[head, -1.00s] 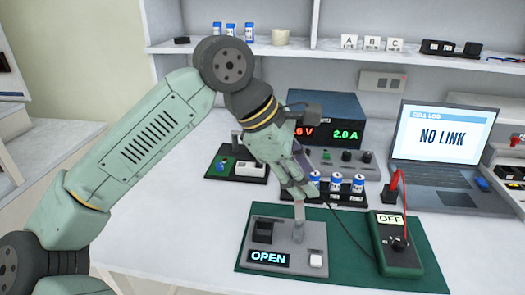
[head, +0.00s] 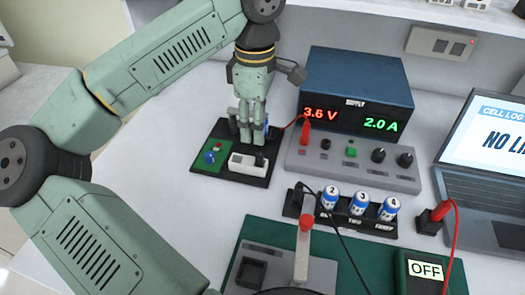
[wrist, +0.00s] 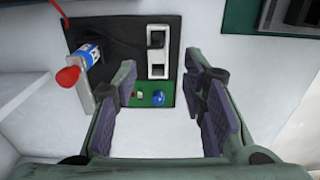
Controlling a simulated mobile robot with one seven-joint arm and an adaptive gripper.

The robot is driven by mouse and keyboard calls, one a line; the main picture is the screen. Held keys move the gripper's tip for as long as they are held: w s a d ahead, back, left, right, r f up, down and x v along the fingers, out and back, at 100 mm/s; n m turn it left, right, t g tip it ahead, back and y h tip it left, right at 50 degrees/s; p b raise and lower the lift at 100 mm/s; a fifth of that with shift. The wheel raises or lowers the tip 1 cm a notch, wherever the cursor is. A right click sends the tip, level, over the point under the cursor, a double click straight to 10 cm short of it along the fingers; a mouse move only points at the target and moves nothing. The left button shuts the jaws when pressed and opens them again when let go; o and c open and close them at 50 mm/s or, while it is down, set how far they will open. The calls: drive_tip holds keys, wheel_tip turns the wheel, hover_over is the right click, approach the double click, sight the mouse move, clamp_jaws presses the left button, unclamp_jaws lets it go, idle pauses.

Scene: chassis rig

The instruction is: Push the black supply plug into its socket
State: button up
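My gripper (head: 252,138) is pointed down over the left board in the head view. In the wrist view my gripper (wrist: 165,105) is open, with nothing between its fingers. The supply (head: 355,100) reads 3.6 V and 2.0 A. A red plug (head: 305,133) with a red cable stands at its front panel. A black round fitting (head: 326,144) is beside it; I cannot tell whether it is a socket or a seated plug. A black plug (head: 298,193) with a black cable stands in a block in front of the supply; I cannot tell whether it is the supply plug.
The black board (head: 200,160) carries a white block (head: 240,161). A cell (wrist: 90,52) and red-knobbed lever (wrist: 68,77) show in the wrist view. Racked cells (head: 360,203), a lever (head: 304,245), a meter (head: 425,270) and a laptop (head: 490,200) crowd the right.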

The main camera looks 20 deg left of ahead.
sight(259, 155)
wheel_tip(259, 155, down, 3)
drive_tip(key=shift+s+f, duration=0.15)
drive_tip(key=shift+f, duration=0.05)
drive_tip(key=shift+w+d+f+p, duration=0.15)
drive_tip(key=shift+f+p, duration=0.4)
drive_tip(key=shift+f, duration=0.85)
drive_tip(key=shift+w+d+f+p, duration=0.15)
drive_tip(key=shift+f+p, duration=0.4)
drive_tip(key=shift+f, duration=0.8)
drive_tip(key=shift+c, duration=0.3)
clamp_jaws()
